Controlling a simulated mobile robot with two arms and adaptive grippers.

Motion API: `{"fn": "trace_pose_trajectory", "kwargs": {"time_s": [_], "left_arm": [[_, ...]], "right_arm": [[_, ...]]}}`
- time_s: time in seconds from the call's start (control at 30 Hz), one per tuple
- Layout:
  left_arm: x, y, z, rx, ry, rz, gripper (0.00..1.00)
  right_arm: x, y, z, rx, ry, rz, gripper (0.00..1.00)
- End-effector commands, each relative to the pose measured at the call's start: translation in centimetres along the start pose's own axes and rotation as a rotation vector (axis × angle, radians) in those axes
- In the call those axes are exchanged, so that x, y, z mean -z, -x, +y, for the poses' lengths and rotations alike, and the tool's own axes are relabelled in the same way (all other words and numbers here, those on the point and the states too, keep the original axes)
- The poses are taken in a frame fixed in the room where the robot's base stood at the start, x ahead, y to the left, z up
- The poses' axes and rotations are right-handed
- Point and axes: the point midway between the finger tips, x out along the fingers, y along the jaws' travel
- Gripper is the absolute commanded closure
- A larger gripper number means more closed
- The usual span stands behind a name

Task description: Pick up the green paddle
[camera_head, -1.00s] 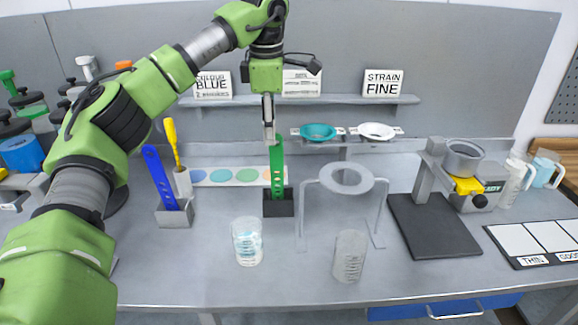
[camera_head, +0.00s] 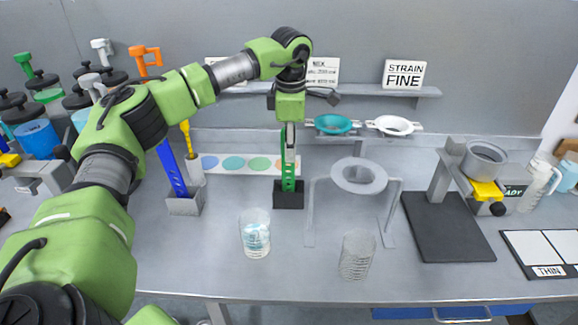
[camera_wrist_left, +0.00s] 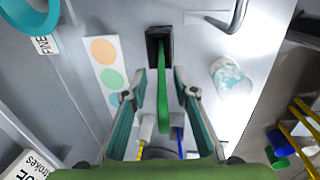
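The green paddle (camera_head: 288,172) stands upright in a small black holder (camera_head: 289,200) on the bench. My left gripper (camera_head: 290,150) points down over the paddle's upper part, which it partly hides in the head view. In the left wrist view, the gripper (camera_wrist_left: 160,94) is open, one finger on each side of the green paddle (camera_wrist_left: 163,100). Gaps show between the paddle and both fingers. The paddle's lower end is in the black holder (camera_wrist_left: 159,47). My right gripper is not in view.
A blue paddle (camera_head: 171,168) stands in a grey holder (camera_head: 185,206) to the left. A glass beaker (camera_head: 255,235) stands in front of the black holder. A grey ring stand (camera_head: 358,177) and a mesh cylinder (camera_head: 357,256) are to the right. A wall shelf (camera_head: 430,92) runs behind.

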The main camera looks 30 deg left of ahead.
Motion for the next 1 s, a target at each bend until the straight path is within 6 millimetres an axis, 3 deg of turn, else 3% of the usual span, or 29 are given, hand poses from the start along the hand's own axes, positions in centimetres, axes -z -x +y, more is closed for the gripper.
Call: {"fn": "trace_pose_trajectory", "kwargs": {"time_s": [0.1, 0.23, 0.53, 0.63, 1.0], "left_arm": [[0.4, -1.6, -0.2, 0.004, -0.001, 0.004, 0.74], [0.3, -3.3, -0.2, 0.002, -0.001, 0.002, 0.74], [0.3, -3.9, -0.2, 0.0, -0.001, 0.001, 0.74], [0.3, -3.9, -0.2, 0.0, -0.001, 0.001, 1.0], [0.2, -3.8, -0.1, 0.0, -0.001, 0.0, 1.0]], "right_arm": [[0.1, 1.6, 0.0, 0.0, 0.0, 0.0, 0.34], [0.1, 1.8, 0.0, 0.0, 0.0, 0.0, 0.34], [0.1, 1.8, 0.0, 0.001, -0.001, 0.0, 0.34], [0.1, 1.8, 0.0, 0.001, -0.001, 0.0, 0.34], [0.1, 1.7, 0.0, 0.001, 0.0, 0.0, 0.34]]}}
